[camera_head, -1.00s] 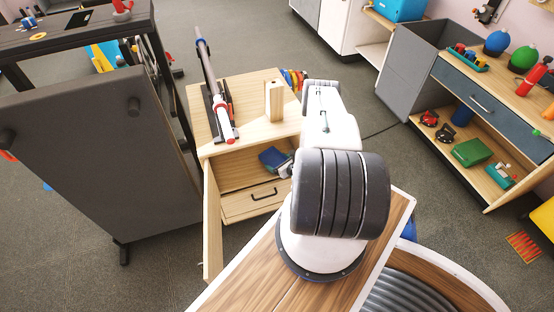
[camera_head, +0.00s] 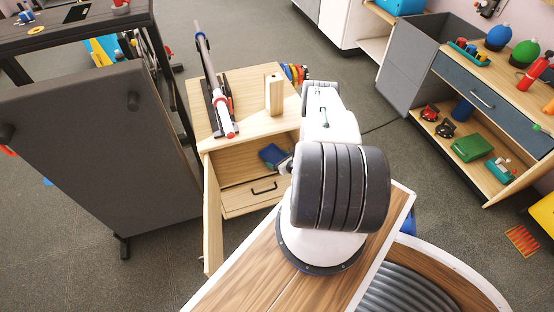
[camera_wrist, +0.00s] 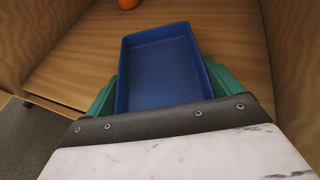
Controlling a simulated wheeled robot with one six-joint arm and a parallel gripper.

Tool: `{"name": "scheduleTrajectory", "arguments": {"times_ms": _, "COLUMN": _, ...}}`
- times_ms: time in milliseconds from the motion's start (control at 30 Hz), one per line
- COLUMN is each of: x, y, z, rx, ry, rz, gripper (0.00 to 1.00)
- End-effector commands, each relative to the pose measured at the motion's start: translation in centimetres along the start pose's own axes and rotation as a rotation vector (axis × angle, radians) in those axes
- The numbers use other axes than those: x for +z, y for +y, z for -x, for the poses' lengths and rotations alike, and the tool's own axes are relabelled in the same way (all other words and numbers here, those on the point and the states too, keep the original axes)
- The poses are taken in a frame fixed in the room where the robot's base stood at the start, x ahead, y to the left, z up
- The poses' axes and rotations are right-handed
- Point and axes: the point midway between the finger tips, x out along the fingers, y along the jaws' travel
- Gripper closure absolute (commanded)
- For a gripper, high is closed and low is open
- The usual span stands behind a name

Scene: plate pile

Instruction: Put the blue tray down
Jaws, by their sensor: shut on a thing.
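The blue tray (camera_wrist: 162,68) is a shallow rectangular tray inside the wooden cabinet compartment, seen from above in the wrist view. It looks empty. My gripper (camera_wrist: 160,88) has green fingers on the tray's left and right sides and is shut on it. The near end of the tray is hidden by my wrist. In the head view the blue tray (camera_head: 272,155) shows small inside the open cabinet (camera_head: 240,160), above its drawer. I cannot tell whether the tray touches the compartment floor.
Wooden compartment walls (camera_wrist: 30,40) stand on both sides. An orange object (camera_wrist: 128,4) is at the back. The cabinet door (camera_head: 213,215) hangs open at left. A wooden block (camera_head: 275,95) and a long cylindrical device (camera_head: 215,85) stand on the cabinet top.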

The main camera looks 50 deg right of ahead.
Motion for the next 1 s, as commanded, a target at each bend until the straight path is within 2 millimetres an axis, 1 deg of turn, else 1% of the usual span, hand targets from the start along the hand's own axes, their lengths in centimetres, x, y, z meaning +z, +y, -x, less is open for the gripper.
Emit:
{"name": "scheduleTrajectory", "arguments": {"times_ms": 267, "x": -0.5, "y": 0.0, "z": -0.2, "rx": 0.000, "ry": 0.000, "rz": 0.000, "gripper": 0.33}}
{"name": "scheduleTrajectory", "arguments": {"times_ms": 300, "x": -0.6, "y": 0.0, "z": -0.2, "rx": 0.000, "ry": 0.000, "rz": 0.000, "gripper": 0.07}}
{"name": "scheduleTrajectory", "arguments": {"times_ms": 333, "x": -0.6, "y": 0.0, "z": -0.2, "rx": 0.000, "ry": 0.000, "rz": 0.000, "gripper": 0.00}}
{"name": "scheduleTrajectory", "arguments": {"times_ms": 533, "x": -0.6, "y": 0.0, "z": -0.2, "rx": 0.000, "ry": 0.000, "rz": 0.000, "gripper": 0.00}}
{"name": "scheduleTrajectory", "arguments": {"times_ms": 633, "x": -0.5, "y": -0.1, "z": 0.3, "rx": -0.001, "ry": 0.000, "rz": -0.001, "gripper": 0.00}}
{"name": "scheduleTrajectory", "arguments": {"times_ms": 733, "x": -0.5, "y": -0.2, "z": 1.6, "rx": -0.003, "ry": 0.000, "rz": -0.002, "gripper": 0.00}}
{"name": "scheduleTrajectory", "arguments": {"times_ms": 900, "x": -0.5, "y": -0.1, "z": 4.6, "rx": -0.003, "ry": 0.000, "rz": -0.003, "gripper": 0.00}}
{"name": "scheduleTrajectory", "arguments": {"times_ms": 1000, "x": -0.5, "y": -0.1, "z": 6.0, "rx": -0.003, "ry": 0.001, "rz": -0.002, "gripper": 0.00}}
